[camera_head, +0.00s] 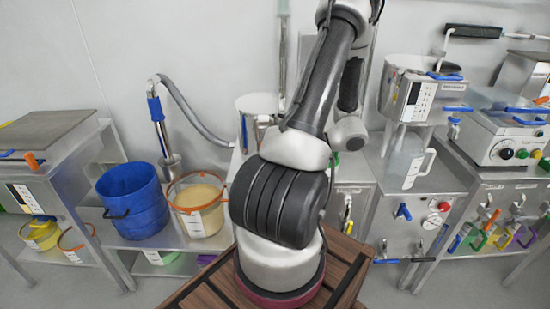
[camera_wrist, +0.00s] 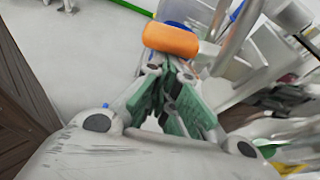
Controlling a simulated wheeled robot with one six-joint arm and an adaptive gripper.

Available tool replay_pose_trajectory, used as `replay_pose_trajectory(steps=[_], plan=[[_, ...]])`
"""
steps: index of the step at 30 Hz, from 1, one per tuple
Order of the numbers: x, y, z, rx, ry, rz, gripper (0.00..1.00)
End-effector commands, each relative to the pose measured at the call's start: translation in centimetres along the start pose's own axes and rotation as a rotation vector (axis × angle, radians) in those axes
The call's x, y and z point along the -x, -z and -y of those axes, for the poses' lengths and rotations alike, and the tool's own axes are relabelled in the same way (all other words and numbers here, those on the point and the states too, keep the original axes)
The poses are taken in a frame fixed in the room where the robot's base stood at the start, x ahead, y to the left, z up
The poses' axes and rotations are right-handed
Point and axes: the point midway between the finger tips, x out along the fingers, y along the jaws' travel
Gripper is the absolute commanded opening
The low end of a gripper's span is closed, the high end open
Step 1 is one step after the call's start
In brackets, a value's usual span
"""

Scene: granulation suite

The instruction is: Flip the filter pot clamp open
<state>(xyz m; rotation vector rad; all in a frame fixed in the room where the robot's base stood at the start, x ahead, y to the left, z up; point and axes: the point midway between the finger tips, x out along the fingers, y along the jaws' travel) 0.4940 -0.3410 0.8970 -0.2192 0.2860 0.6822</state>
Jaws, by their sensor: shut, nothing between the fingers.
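In the wrist view my gripper (camera_wrist: 173,70) has its green fingers drawn together at the tips, shut and empty. A rounded orange piece (camera_wrist: 171,40) lies just beyond the fingertips, with a bit of blue (camera_wrist: 178,24) behind it; I cannot tell whether the fingers touch it or whether it is the clamp. In the head view my arm hides my gripper. A steel pot (camera_head: 258,105) stands behind the arm, partly covered, with a blue upright piece (camera_head: 243,132) at its left side. I cannot tell for sure which vessel is the filter pot, nor the clamp's state.
A blue bucket (camera_head: 134,200) and a clear tub of yellowish powder (camera_head: 198,209) stand on the left bench, near a bent hose (camera_head: 195,112). A clear jug (camera_head: 404,163) stands right of my arm. A machine with coloured knobs (camera_head: 500,140) is at far right.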

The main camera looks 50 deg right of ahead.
Motion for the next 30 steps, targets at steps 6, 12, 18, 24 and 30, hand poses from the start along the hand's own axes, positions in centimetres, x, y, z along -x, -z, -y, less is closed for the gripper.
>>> replay_pose_trajectory(steps=[6,12,18,24,30], plan=[[0.4,-1.2,-0.4,-0.185,-0.066,0.000,0.00],[0.8,-2.2,-0.6,-0.333,-0.118,0.000,0.00],[1.0,-2.9,-0.6,-0.400,-0.139,0.000,0.00],[1.2,-3.3,-0.6,-0.399,-0.139,0.001,0.00],[1.2,-3.4,-0.6,-0.398,-0.139,0.001,0.00]])
